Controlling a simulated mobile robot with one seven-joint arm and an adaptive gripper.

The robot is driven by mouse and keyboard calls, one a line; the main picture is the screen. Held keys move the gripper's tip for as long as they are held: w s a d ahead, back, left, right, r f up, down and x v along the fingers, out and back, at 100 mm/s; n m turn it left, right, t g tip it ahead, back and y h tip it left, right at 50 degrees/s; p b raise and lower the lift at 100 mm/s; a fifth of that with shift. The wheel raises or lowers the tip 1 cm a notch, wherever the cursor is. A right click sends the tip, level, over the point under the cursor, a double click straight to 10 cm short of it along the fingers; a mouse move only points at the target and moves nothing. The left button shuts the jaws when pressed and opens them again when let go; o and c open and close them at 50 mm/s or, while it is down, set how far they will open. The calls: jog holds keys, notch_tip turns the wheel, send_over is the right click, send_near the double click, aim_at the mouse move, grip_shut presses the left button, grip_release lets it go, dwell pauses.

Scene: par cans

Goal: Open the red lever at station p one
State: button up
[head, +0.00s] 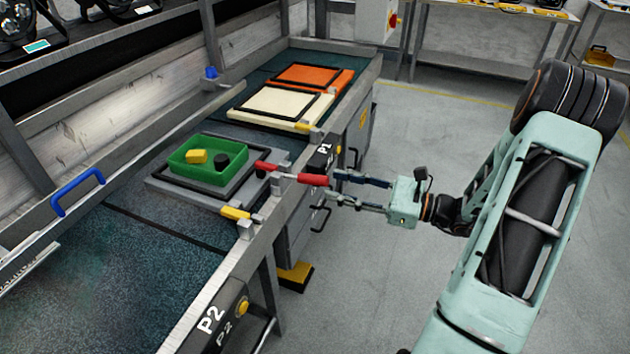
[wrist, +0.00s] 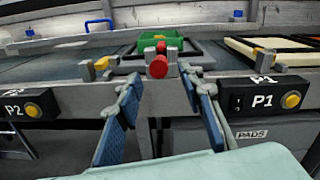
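The red lever (head: 300,178) sticks out over the bench's front rail beside the P1 label (head: 325,150). In the wrist view the red lever (wrist: 158,67) shows end-on, its round tip pointing at me. My gripper (head: 334,186) is open and empty in front of the rail, its fingertips close to the lever's outer end. In the wrist view its two blue-padded fingers (wrist: 162,90) are spread, with the lever's tip between and slightly above the fingertips. I cannot tell whether a finger touches it.
A green tray (head: 232,172) with a yellow and a black piece sits on a grey plate behind the lever. Yellow-ended levers (head: 236,213) stand to either side on the rail. A P2 panel (head: 215,322) is nearer. The floor around my arm is clear.

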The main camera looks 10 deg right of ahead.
aim_at(302, 177)
jog(key=x, duration=0.6)
jog(key=shift+w+a+b, duration=0.1)
jog(key=shift+a+b, duration=0.1)
jog(key=shift+b, duration=0.15)
grip_shut()
